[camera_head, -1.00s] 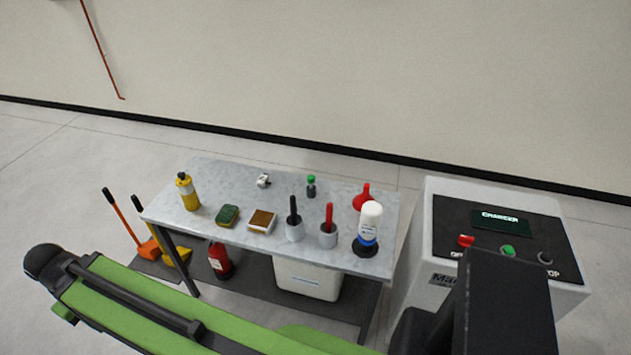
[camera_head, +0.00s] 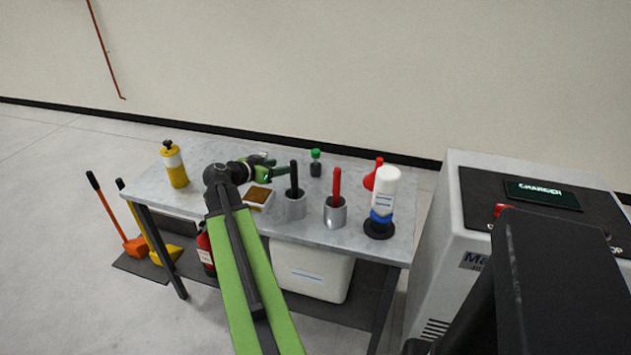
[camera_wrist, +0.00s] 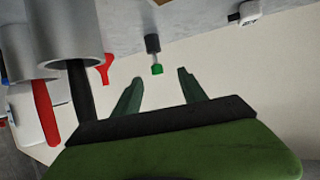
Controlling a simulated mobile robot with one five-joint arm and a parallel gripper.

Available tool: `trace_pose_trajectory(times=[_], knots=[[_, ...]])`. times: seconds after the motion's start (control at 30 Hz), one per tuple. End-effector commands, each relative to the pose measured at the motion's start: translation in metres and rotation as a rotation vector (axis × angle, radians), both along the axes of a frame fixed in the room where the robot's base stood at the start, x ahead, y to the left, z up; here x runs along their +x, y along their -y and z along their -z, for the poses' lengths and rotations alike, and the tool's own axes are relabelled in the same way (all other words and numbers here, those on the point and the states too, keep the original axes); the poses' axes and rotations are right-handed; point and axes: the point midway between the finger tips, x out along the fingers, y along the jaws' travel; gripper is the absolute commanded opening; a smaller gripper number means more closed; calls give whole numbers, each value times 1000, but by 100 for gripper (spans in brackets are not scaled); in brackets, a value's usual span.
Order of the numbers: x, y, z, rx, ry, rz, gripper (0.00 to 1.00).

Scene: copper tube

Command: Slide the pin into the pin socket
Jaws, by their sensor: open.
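No part is clearly recognisable as the pin or pin socket. Possible candidates are a black handle (camera_head: 294,178) and a red handle (camera_head: 336,185), each upright in a grey cylindrical cup (camera_head: 296,207) (camera_head: 335,214). My gripper (camera_head: 281,166) is open and empty above the table, behind and left of the black handle. In the wrist view, turned upside down, the open fingers (camera_wrist: 160,76) point toward a small dark bottle with a green cap (camera_wrist: 154,46), which lies beyond them. A small white piece (camera_wrist: 249,12) shows at upper right.
The grey table (camera_head: 355,236) also carries a yellow bottle (camera_head: 175,167), a brown-topped block (camera_head: 257,196), a red funnel (camera_head: 372,180) and a white bottle (camera_head: 385,185) on a dark base. A charger cabinet (camera_head: 455,205) stands at right.

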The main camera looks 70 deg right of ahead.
Motion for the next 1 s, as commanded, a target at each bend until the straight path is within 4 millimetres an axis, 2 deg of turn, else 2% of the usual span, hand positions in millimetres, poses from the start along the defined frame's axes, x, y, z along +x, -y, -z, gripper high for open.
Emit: trace_pose_trajectory(times=[0.03,0.1,0.27,0.6,0.7,0.8,1.0], knots=[[-11,10,5,-28,10,23,50],[-17,16,0,-51,19,35,50],[-21,24,1,-55,22,39,50],[-45,97,33,-53,21,39,50],[-51,114,38,-53,21,39,50],[-54,122,40,-53,20,38,50],[-57,126,41,-53,20,38,50]])
